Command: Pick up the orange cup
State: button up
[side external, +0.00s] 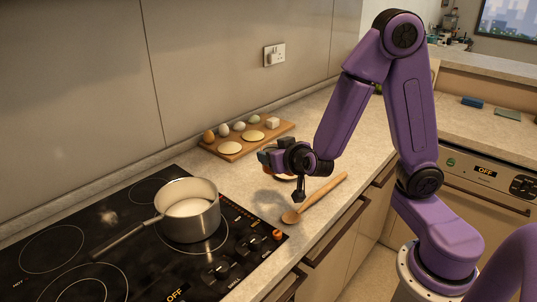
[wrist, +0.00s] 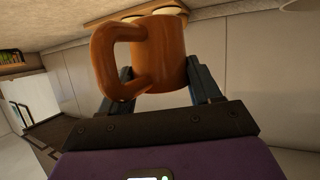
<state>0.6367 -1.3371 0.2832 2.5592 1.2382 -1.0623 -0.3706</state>
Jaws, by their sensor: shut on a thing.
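The orange cup (wrist: 165,55) fills the upper middle of the wrist view, its handle (wrist: 103,62) on the left. My gripper (wrist: 165,82) is shut on the cup, with one dark finger on each side of its body. In the side external view my gripper (side external: 268,158) is over the counter, left of the arm's elbow. There it hides nearly all of the cup, with only a bit of orange showing. The cup appears to be held above the counter, where a soft shadow falls below.
A wooden board (side external: 231,151) with eggs and flat rounds lies behind my gripper. A wooden spoon (side external: 318,196) lies in front. A pot (side external: 189,222) stands on the black hob (side external: 62,245).

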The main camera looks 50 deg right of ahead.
jog(key=shift+s+r, duration=1.1)
jog(key=shift+s, duration=1.45)
jog(key=w+a, duration=0.5)
jog(key=a, duration=0.3)
jog(key=w+a+f+m+y, duration=0.1)
jog(key=w+a, duration=0.4)
jog(key=a, duration=0.3)
jog(key=w+a+m+y, duration=0.1)
jog(key=w+a, duration=0.4)
jog(key=a, duration=0.3)
jog(key=shift+f+g, duration=0.15)
jog(key=shift+g, duration=0.25)
jog(key=shift+a+m+y, duration=0.25)
jog(key=shift+m+y, duration=0.05)
jog(key=shift+d+m+y, duration=0.2)
jog(key=shift+m+y, duration=0.3)
jog(key=shift+y, duration=0.1)
jog(key=shift+m+y, duration=0.5)
jog(key=shift+d, duration=0.1)
